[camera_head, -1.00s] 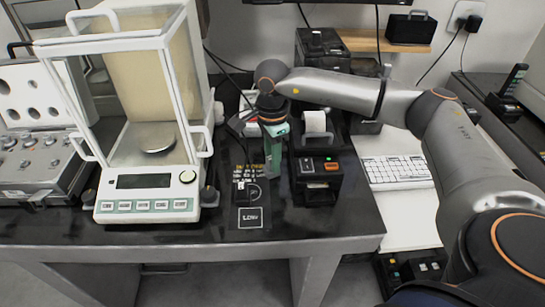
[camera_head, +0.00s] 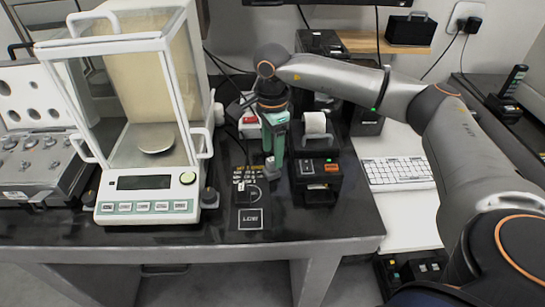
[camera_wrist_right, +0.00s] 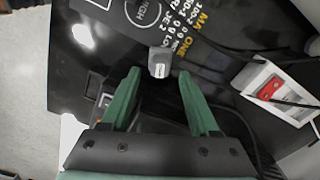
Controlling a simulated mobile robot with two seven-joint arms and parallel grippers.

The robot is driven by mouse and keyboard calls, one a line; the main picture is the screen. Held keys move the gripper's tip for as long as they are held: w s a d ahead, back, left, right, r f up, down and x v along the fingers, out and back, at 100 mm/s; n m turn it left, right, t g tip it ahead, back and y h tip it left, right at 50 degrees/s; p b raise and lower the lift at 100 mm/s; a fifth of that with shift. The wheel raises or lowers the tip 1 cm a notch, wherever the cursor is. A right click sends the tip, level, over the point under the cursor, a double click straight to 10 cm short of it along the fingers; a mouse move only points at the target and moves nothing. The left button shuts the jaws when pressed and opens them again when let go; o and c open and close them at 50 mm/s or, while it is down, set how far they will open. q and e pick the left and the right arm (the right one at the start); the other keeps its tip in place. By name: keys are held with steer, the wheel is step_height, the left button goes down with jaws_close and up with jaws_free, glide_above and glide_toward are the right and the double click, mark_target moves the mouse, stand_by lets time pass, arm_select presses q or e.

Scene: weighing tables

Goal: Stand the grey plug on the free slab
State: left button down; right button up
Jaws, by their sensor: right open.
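The grey plug is a small light-grey block. It shows in the right wrist view (camera_wrist_right: 158,62), at and just beyond the fingertips. In the head view the grey plug (camera_head: 271,163) shows small near the lower end of the green fingers. My right gripper (camera_head: 276,150) points down over the table; in the wrist view its green fingers (camera_wrist_right: 160,75) are apart, with the plug in line with the gap. I cannot tell whether the plug touches what is below. A dark slab with printed text and a circle (camera_head: 245,181) lies left of the plug, and a square-marked dark slab (camera_head: 250,228) lies in front.
A glass-sided balance (camera_head: 150,182) stands to the left. A small black device with an orange button (camera_head: 318,183) stands close on the right. A red-and-white box (camera_wrist_right: 285,95) and cables lie behind. A keyboard (camera_head: 397,172) is further right. The table's front strip is clear.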

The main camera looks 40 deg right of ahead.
mark_target(272, 159)
arm_select(q)
steer(key=shift+s+a+f, duration=0.1)
steer(key=shift+s+a, duration=0.1)
steer(key=shift+s, duration=0.05)
arm_select(e)
step_height(272, 159, up, 9)
arm_select(q)
steer(key=shift+w, duration=0.1)
arm_select(e)
steer(key=shift+f, duration=0.15)
